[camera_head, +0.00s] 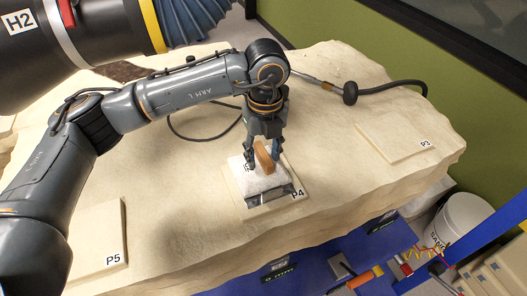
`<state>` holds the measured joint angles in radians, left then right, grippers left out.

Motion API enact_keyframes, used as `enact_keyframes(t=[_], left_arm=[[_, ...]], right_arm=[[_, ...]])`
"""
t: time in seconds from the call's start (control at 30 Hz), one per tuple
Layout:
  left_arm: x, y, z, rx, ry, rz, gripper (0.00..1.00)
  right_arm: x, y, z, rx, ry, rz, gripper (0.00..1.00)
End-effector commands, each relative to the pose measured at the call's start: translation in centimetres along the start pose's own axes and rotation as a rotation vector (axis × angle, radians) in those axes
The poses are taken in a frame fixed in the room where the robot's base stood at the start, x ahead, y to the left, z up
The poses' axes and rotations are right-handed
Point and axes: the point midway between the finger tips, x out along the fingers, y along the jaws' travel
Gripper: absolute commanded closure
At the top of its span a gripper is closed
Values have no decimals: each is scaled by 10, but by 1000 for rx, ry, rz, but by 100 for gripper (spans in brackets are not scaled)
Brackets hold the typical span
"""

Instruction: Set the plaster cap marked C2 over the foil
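A white plaster cap (262,184) with a brown upright handle (264,158) is at the pad marked P4 (293,178). Its small dark label is partly hidden by my gripper, so I cannot read it. A shiny dark grey strip that looks like foil (270,197) shows along the cap's front edge; the rest is hidden under the cap. My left gripper (262,154) points down with a finger on each side of the handle. I cannot tell whether the fingers press on it, or whether the cap rests on the pad. My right gripper is not in view.
The pale rock block (185,205) carries the empty pads P5 (95,238) and P3 (394,138). A black hose with a tool (350,92) lies behind my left gripper. A large dark duct marked H2 (75,35) hangs at upper left. A white bucket (463,217) stands at right.

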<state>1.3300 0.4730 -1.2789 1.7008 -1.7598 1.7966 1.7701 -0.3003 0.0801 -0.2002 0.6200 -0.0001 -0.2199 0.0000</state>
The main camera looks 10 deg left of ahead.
Motion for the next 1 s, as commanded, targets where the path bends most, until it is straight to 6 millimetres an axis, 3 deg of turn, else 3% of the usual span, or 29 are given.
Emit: enact_keyframes(t=[0.27,0.73,1.0], left_arm=[[-4,0,0,0,0,1,55],[-94,-1,0,0,-2,-2,55],[-119,0,0,0,0,0,55]], right_arm=[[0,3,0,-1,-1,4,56],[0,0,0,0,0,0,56],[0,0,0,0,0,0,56]])
